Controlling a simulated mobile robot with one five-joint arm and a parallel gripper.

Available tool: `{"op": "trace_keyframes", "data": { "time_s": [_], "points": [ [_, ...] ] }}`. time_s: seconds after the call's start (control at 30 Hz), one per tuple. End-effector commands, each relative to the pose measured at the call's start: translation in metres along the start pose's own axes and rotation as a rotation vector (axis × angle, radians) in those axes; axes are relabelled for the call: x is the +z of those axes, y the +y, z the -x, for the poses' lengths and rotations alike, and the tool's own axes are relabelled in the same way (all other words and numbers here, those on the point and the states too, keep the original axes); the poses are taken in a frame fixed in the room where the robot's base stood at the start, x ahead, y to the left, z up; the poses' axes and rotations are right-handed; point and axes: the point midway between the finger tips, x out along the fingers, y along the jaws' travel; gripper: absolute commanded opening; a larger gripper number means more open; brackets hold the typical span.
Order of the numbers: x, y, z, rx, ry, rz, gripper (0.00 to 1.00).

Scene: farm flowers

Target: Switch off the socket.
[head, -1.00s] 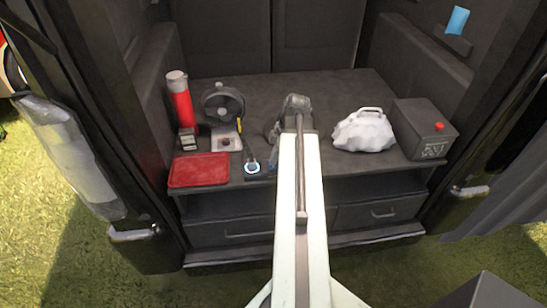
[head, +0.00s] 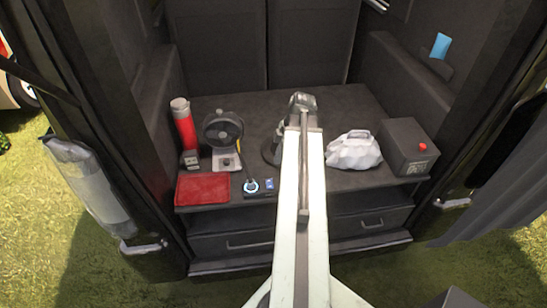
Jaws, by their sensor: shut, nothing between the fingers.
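The socket is a small dark unit with a glowing blue ring (head: 251,186) and a blue switch (head: 269,184). It lies at the front edge of the dark shelf, left of my arm, with a cable running up from it. My gripper (head: 302,101) is at the far end of my pale arm, above the shelf, farther back than the socket and to its right. It is shut and empty, apart from the socket. The arm and wrist hide most of its fingers.
Left of the socket are a red tray (head: 202,189), a red flask (head: 184,125) and a fan (head: 223,128). A dark object (head: 271,151) is partly behind my arm. A white lumpy container (head: 352,150) and a dark box (head: 407,147) stand right. Drawers (head: 235,241) are below.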

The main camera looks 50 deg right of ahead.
Motion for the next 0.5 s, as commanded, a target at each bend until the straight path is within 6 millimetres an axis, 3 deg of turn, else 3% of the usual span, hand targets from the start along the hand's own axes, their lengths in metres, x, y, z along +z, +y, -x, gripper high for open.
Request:
{"op": "trace_keyframes", "data": {
  "time_s": [0.03,0.37,0.5],
  "points": [
    [-0.001,0.000,0.007,0.000,0.000,0.000,0.00],
    [0.000,0.001,0.005,0.000,0.000,0.001,0.00],
    [0.003,0.016,0.007,0.001,0.001,0.001,0.00]
  ]
}}
